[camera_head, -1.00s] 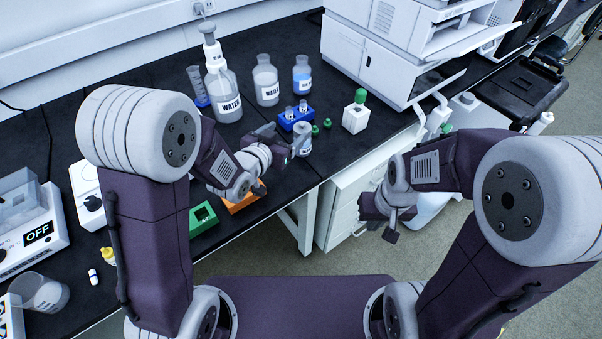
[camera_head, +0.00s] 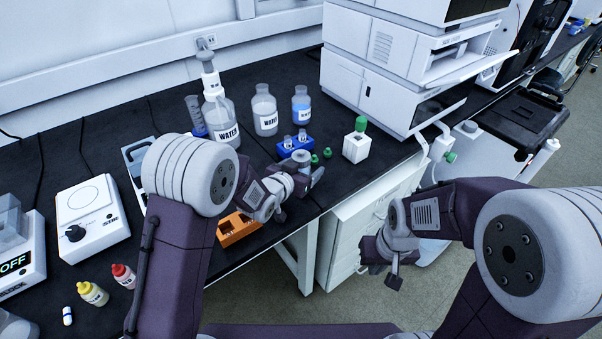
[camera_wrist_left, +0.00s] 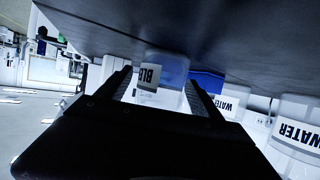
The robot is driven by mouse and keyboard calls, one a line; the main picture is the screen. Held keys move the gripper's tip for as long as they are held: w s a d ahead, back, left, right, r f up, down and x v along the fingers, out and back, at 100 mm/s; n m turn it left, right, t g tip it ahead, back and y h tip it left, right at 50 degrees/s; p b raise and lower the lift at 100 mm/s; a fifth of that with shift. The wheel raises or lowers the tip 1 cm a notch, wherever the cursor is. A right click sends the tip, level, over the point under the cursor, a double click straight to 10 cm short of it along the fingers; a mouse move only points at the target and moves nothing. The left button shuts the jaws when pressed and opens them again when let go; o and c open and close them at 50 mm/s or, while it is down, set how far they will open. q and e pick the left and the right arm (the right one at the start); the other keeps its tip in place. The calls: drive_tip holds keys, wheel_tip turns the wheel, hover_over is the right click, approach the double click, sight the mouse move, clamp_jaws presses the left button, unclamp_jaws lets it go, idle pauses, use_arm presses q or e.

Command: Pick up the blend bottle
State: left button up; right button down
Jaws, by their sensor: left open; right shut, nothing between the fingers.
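The blend bottle (camera_wrist_left: 163,75) shows in the left wrist view with its label turned upside down, reading "BLE". It appears between the two open fingers of my left gripper (camera_wrist_left: 160,88); I cannot tell whether they touch it. In the head view the bottle (camera_head: 301,157) stands near the bench's front edge, in front of the blue vial rack, partly hidden by my left gripper (camera_head: 301,175). My right gripper (camera_head: 392,277) is shut and empty, beyond the bench edge above the floor.
The blue rack (camera_head: 295,147) with vials stands just behind the bottle. A white block with a green cap (camera_head: 357,147) stands to the right. An orange rack (camera_head: 236,229) lies left of the gripper, close to the bench edge.

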sight(306, 156)
use_arm(q)
drive_tip(key=shift+w+d+f, duration=0.25)
drive_tip(key=shift+w+f, duration=0.05)
drive_tip(key=shift+w, duration=0.15)
drive_tip(key=shift+s+r, duration=0.1)
drive_tip(key=shift+c, duration=1)
drive_tip(key=c, duration=1.4)
drive_tip(key=shift+c, duration=0.2)
drive_tip(key=shift+r, duration=0.1)
drive_tip(key=shift+r, duration=0.35)
drive_tip(key=r+p, duration=0.1)
drive_tip(key=r, duration=0.3)
drive_tip(key=shift+d+p, duration=0.35)
drive_tip(key=shift+d, duration=0.05)
drive_tip(key=s+d+r+p, duration=0.2)
drive_tip(key=d+r, duration=0.4)
drive_tip(key=d, duration=0.4)
drive_tip(key=shift+s+d+r, duration=0.15)
drive_tip(key=shift+d, duration=0.2)
